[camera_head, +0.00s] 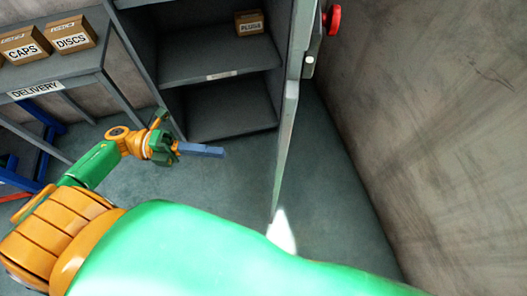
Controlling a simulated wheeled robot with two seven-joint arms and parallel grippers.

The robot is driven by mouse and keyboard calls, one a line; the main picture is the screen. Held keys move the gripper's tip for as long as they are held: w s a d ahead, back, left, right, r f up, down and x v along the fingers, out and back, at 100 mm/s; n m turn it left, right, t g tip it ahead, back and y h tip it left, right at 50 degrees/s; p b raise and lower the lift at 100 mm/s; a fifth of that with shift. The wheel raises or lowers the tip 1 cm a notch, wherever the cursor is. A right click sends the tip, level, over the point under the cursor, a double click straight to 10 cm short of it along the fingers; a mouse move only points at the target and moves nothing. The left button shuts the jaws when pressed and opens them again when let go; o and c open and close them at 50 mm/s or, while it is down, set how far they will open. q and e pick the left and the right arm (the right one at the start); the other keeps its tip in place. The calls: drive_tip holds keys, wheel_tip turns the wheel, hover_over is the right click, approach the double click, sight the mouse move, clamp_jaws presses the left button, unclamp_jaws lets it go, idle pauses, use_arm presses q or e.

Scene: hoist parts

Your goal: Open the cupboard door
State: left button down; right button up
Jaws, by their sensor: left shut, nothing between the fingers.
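The grey cupboard (218,81) stands at the top middle with its front open and its shelves showing. Its door (286,135) stands swung out on the right side, seen almost edge-on. A red knob (332,19) shows on the door's right-hand face, near the wall. My left gripper (216,151) is in front of the cupboard's lower part, left of the door and apart from it. Its blue-grey fingers are shut and empty, pointing right. My right gripper is not in view. A large green arm part of mine hides the foreground and the door's near lower end.
A box marked PLUGS (250,23) sits on a cupboard shelf. The delivery table (62,75) at the left bears boxes marked CAPS (24,46) and DISCS (71,34). A bare wall (440,130) bounds the right side. The floor (235,180) left of the door is clear.

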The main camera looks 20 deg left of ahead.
use_arm(q)
drive_tip(key=p+x, duration=0.3)
drive_tip(key=x, duration=0.8)
drive_tip(key=shift+d, duration=0.2)
drive_tip(key=shift+w, duration=0.1)
